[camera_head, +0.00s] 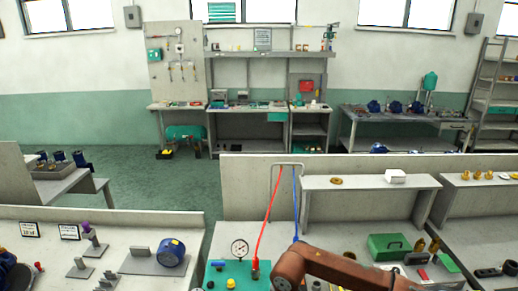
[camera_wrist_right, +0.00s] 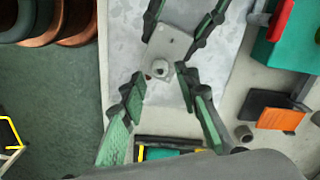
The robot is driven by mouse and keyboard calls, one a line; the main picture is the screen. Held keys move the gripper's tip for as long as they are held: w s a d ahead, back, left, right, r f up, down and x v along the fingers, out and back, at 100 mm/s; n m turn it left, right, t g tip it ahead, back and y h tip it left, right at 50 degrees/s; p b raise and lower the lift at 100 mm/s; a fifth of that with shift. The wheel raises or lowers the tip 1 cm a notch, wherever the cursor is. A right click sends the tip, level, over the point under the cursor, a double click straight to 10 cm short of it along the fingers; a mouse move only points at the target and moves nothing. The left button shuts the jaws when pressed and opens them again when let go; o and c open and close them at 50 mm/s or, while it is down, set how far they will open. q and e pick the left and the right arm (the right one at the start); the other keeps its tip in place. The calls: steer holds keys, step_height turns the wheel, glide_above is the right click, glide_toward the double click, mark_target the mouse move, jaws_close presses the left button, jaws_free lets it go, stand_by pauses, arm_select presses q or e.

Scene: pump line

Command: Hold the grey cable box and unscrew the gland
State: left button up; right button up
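The grey cable box (camera_wrist_right: 174,42) shows in the right wrist view, above a pale mottled surface. The gland (camera_wrist_right: 160,69), a small round light-grey fitting, sits on the box's near end. My left gripper (camera_wrist_right: 170,40) comes in from the top with one finger at each side of the box and looks shut on it. My right gripper (camera_wrist_right: 160,74) comes in from the bottom, its green-padded fingers apart with the gland between the tips and a visible gap on both sides. In the head view neither gripper nor the box can be made out.
The head view shows a bench with a green pump panel (camera_head: 238,274), a gauge (camera_head: 239,249), a blue motor (camera_head: 171,252) and a green case (camera_head: 389,246). The right wrist view shows an orange-and-black block (camera_wrist_right: 280,118) and a teal box (camera_wrist_right: 290,45) at right.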

steer(key=shift+f, duration=0.15)
steer(key=shift+f, duration=1.45)
steer(key=shift+c, duration=0.6)
jaws_close()
